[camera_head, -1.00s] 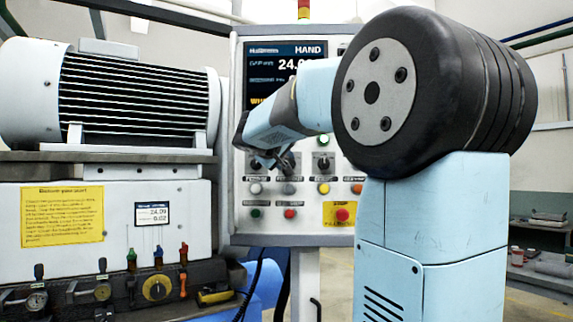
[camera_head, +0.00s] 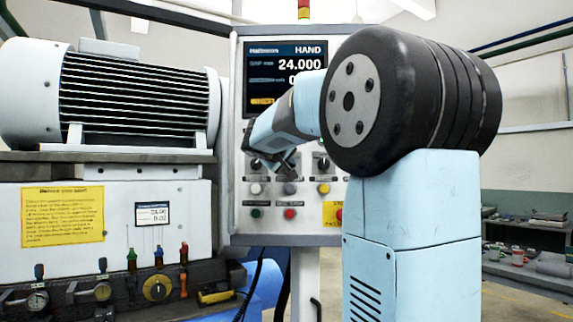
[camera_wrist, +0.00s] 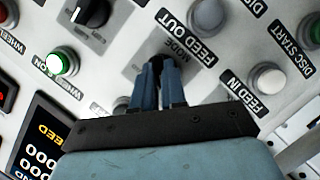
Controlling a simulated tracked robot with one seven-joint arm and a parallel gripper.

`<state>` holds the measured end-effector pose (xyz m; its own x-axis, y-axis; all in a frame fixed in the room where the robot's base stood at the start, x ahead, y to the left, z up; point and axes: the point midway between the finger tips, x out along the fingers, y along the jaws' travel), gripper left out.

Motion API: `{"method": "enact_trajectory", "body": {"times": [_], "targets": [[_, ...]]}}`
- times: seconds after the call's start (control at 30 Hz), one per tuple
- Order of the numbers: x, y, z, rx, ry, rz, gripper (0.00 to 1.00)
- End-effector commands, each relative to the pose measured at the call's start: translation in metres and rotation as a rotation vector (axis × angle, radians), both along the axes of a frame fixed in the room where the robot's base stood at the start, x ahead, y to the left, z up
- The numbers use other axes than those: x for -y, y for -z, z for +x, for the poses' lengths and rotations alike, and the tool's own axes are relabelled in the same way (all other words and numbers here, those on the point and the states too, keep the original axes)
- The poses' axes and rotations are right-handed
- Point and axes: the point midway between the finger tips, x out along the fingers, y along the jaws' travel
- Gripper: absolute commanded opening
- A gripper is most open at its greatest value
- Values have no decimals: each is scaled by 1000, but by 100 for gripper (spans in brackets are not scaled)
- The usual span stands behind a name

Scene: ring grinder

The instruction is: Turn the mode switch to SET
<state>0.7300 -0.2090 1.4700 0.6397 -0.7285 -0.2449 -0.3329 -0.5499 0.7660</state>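The mode switch (camera_wrist: 157,62) is a small dark knob on the grey control panel, seen in the wrist view beside the label MODE. My gripper (camera_wrist: 158,74) has its two blue fingers close together with the knob between their tips. They appear shut on it and cover most of it, so the knob's pointing direction and its position marks are hidden. The panel display (camera_head: 288,68) reads HAND and 24.000.
Close by are another black rotary switch (camera_wrist: 88,12), a lit green button (camera_wrist: 62,62), a grey button (camera_wrist: 207,13) and a white button (camera_wrist: 268,78). A red stop button (camera_head: 339,215) is low on the panel. The grinder's motor (camera_head: 130,98) stands to the left.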

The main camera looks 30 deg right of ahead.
Motion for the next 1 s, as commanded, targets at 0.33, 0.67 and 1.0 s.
{"method": "enact_trajectory", "body": {"times": [0.33, 0.67, 1.0], "targets": [[-4, 2, 1, -2, -3, 2, 0], [-1, 1, 1, 45, -3, 81, 0], [1, 0, 0, 186, -1, 315, 0]]}}
